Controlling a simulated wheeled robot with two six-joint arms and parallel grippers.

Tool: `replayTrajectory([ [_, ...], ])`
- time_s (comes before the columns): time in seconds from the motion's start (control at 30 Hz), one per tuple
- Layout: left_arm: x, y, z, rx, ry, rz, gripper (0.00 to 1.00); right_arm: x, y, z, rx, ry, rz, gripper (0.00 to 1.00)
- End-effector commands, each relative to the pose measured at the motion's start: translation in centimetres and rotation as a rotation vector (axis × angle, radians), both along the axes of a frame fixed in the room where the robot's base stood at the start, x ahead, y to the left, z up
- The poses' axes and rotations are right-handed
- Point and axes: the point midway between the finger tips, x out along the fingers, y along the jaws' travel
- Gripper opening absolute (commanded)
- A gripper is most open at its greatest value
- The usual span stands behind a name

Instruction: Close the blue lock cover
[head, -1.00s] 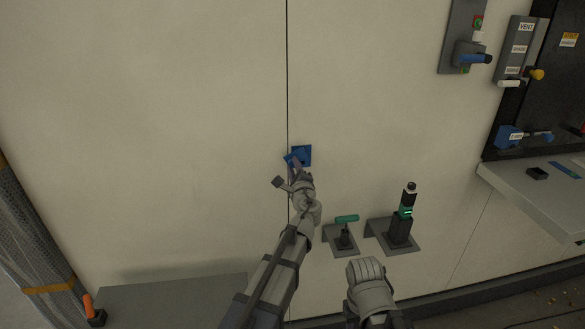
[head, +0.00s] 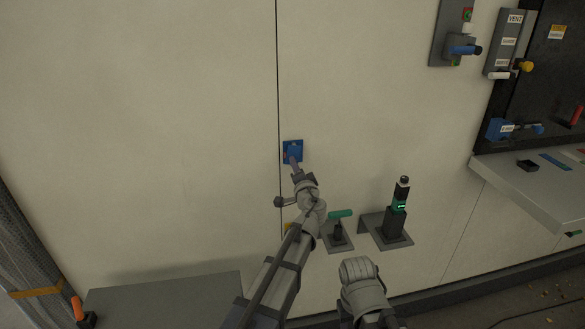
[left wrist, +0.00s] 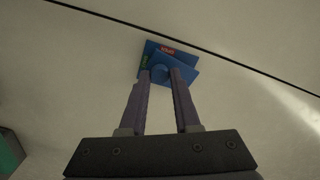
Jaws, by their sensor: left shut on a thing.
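The blue lock cover (head: 292,148) is a small square piece on the pale wall, just right of a vertical seam. The fingers partly hide the lower part of the cover. My right gripper is not clearly seen; only a grey arm part of mine shows at the bottom.
A green-handled lever (head: 340,214) and a dark post with a green light (head: 396,207) stand on brackets right of my left arm. Grey switch panels (head: 462,35) and a shelf (head: 530,185) are at the right. The wall left of the seam is clear.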

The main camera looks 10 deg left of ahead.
Motion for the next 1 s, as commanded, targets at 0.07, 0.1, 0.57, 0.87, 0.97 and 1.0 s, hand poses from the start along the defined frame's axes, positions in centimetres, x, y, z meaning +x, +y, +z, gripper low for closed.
replayTrajectory([
  [0.07,0.07,-0.21,-0.07,-0.044,-0.018,0.001,0.00,0.00,0.00,-0.06,0.000,0.000,0.000,0.50],
  [0.1,0.10,-0.29,-0.08,-0.064,-0.027,0.001,0.00,0.00,0.00,-0.07,0.000,0.000,0.000,0.50],
  [0.57,0.27,-0.77,-0.12,-0.178,-0.076,0.000,0.00,0.00,0.00,-0.12,0.000,0.000,0.000,0.50],
  [0.87,0.27,-0.81,-0.13,-0.183,-0.078,0.000,0.00,0.00,0.00,-0.12,0.000,0.000,0.000,0.50],
  [0.97,0.27,-0.82,-0.13,-0.183,-0.078,0.000,0.00,0.00,0.00,-0.12,0.000,0.000,0.000,0.50],
  [1.0,0.28,-0.82,-0.14,-0.183,-0.078,0.000,0.34,0.00,0.00,-0.12,0.000,0.000,0.000,0.50],
])
